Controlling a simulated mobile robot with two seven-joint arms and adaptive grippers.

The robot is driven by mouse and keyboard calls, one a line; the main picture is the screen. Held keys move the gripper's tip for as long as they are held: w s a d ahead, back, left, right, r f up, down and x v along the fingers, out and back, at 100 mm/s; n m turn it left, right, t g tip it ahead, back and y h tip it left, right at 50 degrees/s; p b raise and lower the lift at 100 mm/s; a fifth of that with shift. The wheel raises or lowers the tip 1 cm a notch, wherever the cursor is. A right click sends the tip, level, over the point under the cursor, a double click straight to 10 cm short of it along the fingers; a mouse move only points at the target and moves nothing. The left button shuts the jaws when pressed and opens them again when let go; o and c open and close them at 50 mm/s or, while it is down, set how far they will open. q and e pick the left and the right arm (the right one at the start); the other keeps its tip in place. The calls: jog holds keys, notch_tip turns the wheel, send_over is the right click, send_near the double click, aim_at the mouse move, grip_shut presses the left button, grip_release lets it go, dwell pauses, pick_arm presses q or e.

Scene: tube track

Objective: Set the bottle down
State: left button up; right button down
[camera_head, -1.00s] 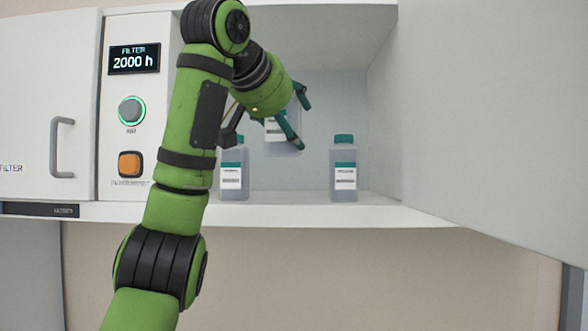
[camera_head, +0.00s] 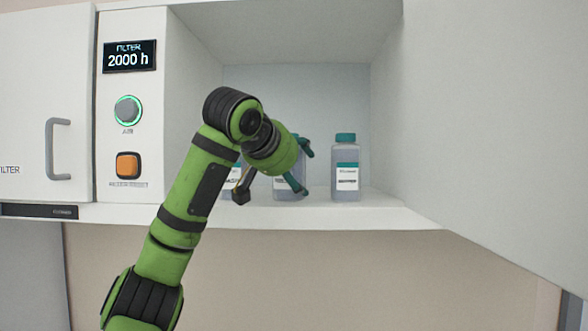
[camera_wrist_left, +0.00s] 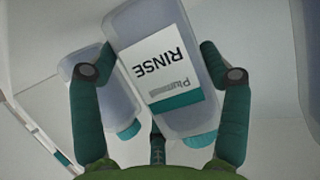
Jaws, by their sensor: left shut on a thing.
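My left gripper (camera_head: 302,170) is inside the open cabinet, shut on a clear bottle (camera_head: 287,194). In the left wrist view, the fingers of the gripper (camera_wrist_left: 162,74) lie on both sides of this bottle (camera_wrist_left: 165,65), whose white and teal label reads RINSE. The bottle looks roughly upright, its base low, near the shelf (camera_head: 330,215). I cannot tell whether it touches the shelf. Much of it is hidden by the gripper in the head view. My right gripper is not in view.
A similar teal-capped bottle (camera_head: 346,170) stands to the right. Another (camera_head: 232,190) stands to the left, partly hidden by my arm; in the left wrist view, a bottle (camera_wrist_left: 97,75) is close beside the held one. An open door (camera_head: 500,120) bounds the right side.

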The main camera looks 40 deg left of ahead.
pick_arm(q)
jog(key=shift+d, duration=0.2)
jog(key=o, duration=1.1)
jog(key=shift+s, duration=0.1)
jog(key=shift+o, duration=1.2)
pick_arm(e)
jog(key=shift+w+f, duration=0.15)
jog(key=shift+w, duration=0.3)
pick_arm(q)
jog(key=shift+r, duration=0.25)
jog(key=b+v, duration=0.5)
jog(key=v, duration=0.6)
jog(key=shift+s, duration=0.45)
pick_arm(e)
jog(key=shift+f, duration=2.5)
